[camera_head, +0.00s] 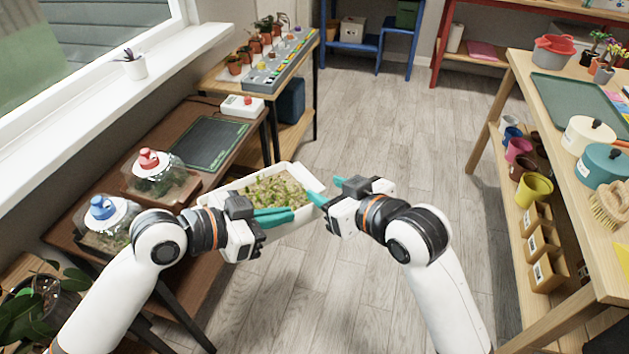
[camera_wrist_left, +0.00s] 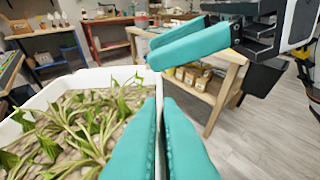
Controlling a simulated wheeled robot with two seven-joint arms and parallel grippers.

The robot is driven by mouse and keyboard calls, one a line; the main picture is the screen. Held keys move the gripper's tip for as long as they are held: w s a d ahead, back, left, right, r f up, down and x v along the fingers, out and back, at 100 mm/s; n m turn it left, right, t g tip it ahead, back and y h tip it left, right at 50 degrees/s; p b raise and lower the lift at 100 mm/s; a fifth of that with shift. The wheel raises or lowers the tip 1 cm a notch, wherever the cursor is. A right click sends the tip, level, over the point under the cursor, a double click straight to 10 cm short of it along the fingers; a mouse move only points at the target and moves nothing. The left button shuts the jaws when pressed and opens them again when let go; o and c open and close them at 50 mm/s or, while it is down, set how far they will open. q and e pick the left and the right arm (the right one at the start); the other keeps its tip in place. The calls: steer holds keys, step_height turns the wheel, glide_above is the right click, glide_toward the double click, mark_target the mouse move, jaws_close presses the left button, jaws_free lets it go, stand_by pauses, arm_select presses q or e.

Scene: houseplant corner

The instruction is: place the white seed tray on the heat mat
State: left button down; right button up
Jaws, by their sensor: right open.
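The white seed tray (camera_head: 300,228), filled with soil and green seedlings, is in the middle of the head view, beside the brown bench's right edge. My left gripper (camera_head: 290,214) is at its near wall. In the left wrist view, the tray's white wall (camera_wrist_left: 90,78) runs to between the left gripper's teal fingers (camera_wrist_left: 160,95), which are closed on it. My right gripper (camera_head: 328,190) is open at the tray's right corner; its fingers also show in the left wrist view (camera_wrist_left: 152,50). I cannot tell whether they touch the tray. The heat mat (camera_head: 210,141), dark with a green border, lies bare on the bench.
Two clear-domed propagators, red-topped (camera_head: 152,166) and blue-topped (camera_head: 103,210), stand on the bench left of the mat. A white controller box (camera_head: 242,106) sits behind the mat. A potted plant (camera_head: 40,300) is at lower left. The wooden floor (camera_head: 400,130) to the right is open.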

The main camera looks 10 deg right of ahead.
mark_target(304, 178)
steer(key=x, duration=0.7)
steer(key=shift+w+a, duration=0.1)
steer(key=shift+w, duration=0.05)
steer(key=shift+c, duration=0.4)
steer(key=shift+a, duration=0.1)
jaws_close()
arm_select(q)
steer(key=c, duration=1.6)
jaws_free()
arm_select(e)
steer(key=shift+r, duration=0.1)
arm_select(q)
steer(key=shift+o, duration=0.3)
steer(key=shift+a, duration=0.1)
